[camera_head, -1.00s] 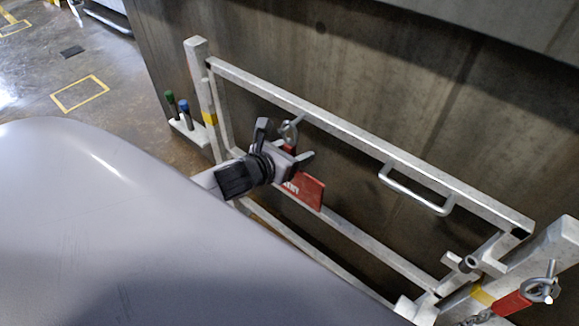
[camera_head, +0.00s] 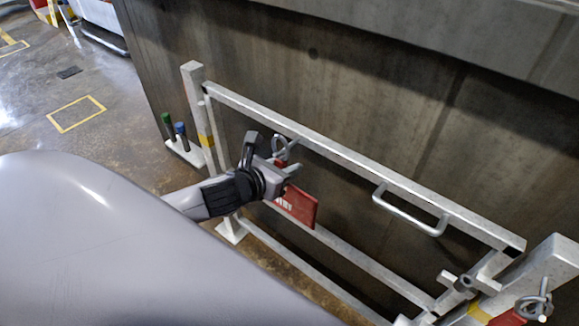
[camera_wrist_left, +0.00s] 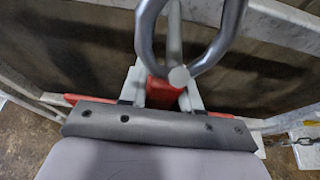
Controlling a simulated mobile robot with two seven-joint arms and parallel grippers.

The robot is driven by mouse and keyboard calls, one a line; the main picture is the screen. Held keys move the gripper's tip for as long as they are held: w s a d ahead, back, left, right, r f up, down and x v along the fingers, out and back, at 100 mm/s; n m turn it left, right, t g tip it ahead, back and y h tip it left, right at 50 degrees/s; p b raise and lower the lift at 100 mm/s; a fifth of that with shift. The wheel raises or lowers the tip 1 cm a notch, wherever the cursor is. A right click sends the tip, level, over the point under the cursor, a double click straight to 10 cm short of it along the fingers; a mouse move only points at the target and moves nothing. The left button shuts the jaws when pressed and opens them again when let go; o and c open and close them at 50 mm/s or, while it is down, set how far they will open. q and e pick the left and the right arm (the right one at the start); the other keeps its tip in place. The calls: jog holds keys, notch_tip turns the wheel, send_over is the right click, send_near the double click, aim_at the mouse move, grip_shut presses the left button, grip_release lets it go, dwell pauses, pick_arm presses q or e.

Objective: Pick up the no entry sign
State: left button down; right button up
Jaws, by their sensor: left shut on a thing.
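The no entry sign is a red plate with white lettering (camera_head: 298,208), hanging at the gate's left part in the head view. A metal ring (camera_head: 282,149) is at its top, close to the gate's upper bar. My left gripper (camera_head: 278,168) is shut on the sign's upper part, just below the ring. In the left wrist view the sign's red neck (camera_wrist_left: 163,92) sits between the two light fingers, and the ring (camera_wrist_left: 222,42) rises in front of it. The dark gripper body hides much of the plate there. My right gripper is not in view.
The pale metal gate (camera_head: 350,158) stands before a concrete wall (camera_head: 320,50), with a handle (camera_head: 410,212) on it. Another red tag with a ring (camera_head: 535,307) hangs at lower right. Open floor lies upper left.

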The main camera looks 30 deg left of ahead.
pick_arm(q)
jog(key=s+a, duration=0.1)
jog(key=s, duration=1.5)
jog(key=shift+s+a, duration=0.15)
jog(key=shift+s, duration=0.2)
dwell(0.6)
